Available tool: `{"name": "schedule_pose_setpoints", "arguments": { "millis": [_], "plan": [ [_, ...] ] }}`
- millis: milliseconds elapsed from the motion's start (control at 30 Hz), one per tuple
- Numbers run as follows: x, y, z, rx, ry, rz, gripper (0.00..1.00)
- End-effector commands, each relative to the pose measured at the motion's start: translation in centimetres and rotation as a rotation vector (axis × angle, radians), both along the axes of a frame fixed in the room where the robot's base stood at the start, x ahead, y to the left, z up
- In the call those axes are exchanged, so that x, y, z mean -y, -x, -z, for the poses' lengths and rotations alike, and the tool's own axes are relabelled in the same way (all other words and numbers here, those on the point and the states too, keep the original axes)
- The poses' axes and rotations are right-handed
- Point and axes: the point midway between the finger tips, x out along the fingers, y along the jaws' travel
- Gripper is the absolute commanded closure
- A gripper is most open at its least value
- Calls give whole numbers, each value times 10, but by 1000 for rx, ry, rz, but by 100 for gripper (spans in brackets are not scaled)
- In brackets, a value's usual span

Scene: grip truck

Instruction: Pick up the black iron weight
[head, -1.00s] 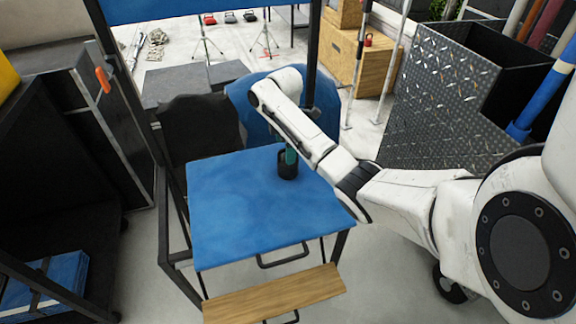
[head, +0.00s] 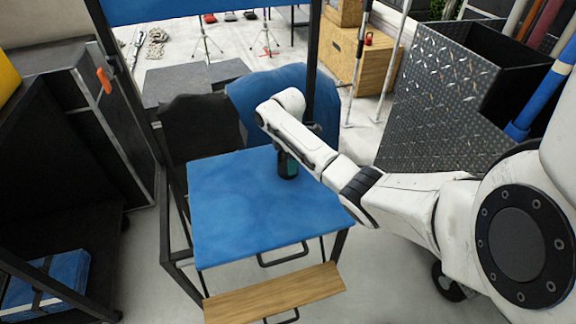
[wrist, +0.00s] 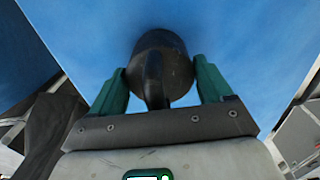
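The black iron weight (wrist: 165,55) stands on the blue table top (head: 240,210), close to its back right edge. In the wrist view it is a round, dark body with a handle toward me. My gripper (wrist: 162,85) has its two green fingers on either side of the weight's handle and near body, with gaps visible, so it is open. In the head view my gripper (head: 288,160) is at the weight, and my forearm hides much of both.
A black frame post (head: 312,60) rises behind the table. A wooden board (head: 275,293) sits low at the front. A black diamond-plate box (head: 435,110) stands to the right, and a dark cabinet (head: 105,110) to the left. The rest of the blue top is bare.

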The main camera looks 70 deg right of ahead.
Motion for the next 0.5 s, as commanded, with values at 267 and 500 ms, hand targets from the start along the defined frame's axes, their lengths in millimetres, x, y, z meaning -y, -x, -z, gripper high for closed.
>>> {"name": "schedule_pose_setpoints", "arguments": {
  "millis": [267,500],
  "plan": [
    [0,0,0,0,0,0,48],
    [0,0,0,0,0,0,71]
  ]
}}
